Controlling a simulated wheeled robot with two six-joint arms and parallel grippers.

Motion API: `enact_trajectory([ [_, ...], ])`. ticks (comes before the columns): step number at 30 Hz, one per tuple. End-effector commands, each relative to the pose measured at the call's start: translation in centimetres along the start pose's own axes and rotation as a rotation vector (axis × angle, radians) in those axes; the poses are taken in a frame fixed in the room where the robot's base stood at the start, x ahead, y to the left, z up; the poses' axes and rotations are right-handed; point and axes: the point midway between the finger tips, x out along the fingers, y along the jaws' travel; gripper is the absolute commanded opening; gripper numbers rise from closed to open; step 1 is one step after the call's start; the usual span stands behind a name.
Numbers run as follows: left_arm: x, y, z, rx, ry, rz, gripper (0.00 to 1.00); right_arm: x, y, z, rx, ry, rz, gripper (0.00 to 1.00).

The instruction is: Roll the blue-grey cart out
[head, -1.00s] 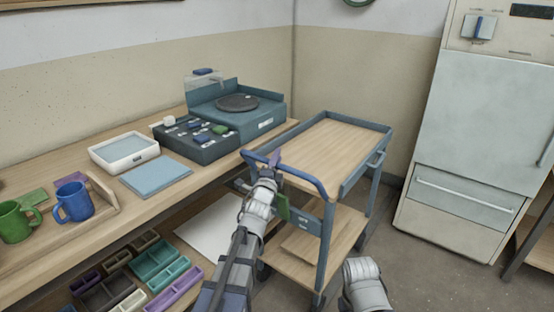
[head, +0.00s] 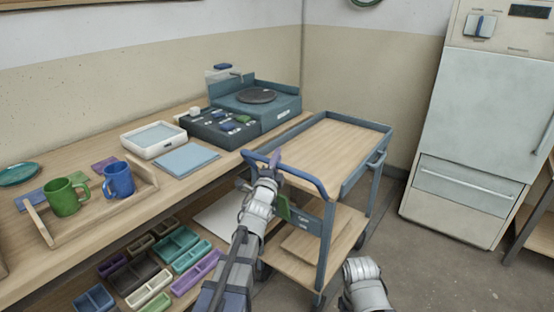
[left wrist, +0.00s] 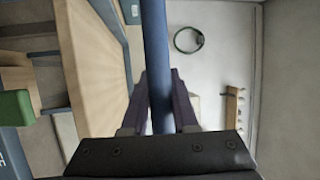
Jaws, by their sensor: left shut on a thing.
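The blue-grey cart (head: 325,145) has a wooden top deck inside a raised blue-grey rim and a wooden lower shelf. It stands upright right of the workbench. Its blue push handle (head: 308,178) faces me. My left gripper (head: 270,168) is shut on the left part of this handle. In the left wrist view the handle bar (left wrist: 155,60) runs between the two dark fingers of the left gripper (left wrist: 158,110). A white link of my right arm shows at the bottom of the head view; the right gripper is out of sight.
The workbench (head: 105,240) runs along the left, with a green mug (head: 64,198), a blue mug (head: 118,180) and a turntable unit (head: 258,108) on it. Coloured trays lie below. A pale cabinet (head: 470,130) stands right. Bare floor (head: 430,275) lies between.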

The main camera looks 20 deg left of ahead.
Motion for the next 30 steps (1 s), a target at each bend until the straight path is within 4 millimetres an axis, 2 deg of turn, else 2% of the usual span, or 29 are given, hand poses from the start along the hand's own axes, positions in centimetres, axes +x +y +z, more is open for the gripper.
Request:
enact_trajectory([
  [6, 0.0, 0.0, 0.1, 0.000, -0.001, 0.000, 0.00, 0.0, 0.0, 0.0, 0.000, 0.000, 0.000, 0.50],
  [7, 0.0, 0.0, 0.1, 0.000, -0.001, 0.000, 0.31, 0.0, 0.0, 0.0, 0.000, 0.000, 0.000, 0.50],
  [14, 0.0, 0.0, 0.1, 0.000, -0.001, 0.000, 0.56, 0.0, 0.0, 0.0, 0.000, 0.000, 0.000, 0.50],
  [23, -0.2, 0.0, 0.0, 0.000, 0.000, 0.000, 0.57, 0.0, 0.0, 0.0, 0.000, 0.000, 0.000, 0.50],
  [30, -2.3, 0.1, 0.0, 0.001, 0.000, 0.000, 0.57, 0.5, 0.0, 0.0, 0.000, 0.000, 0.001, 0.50],
])
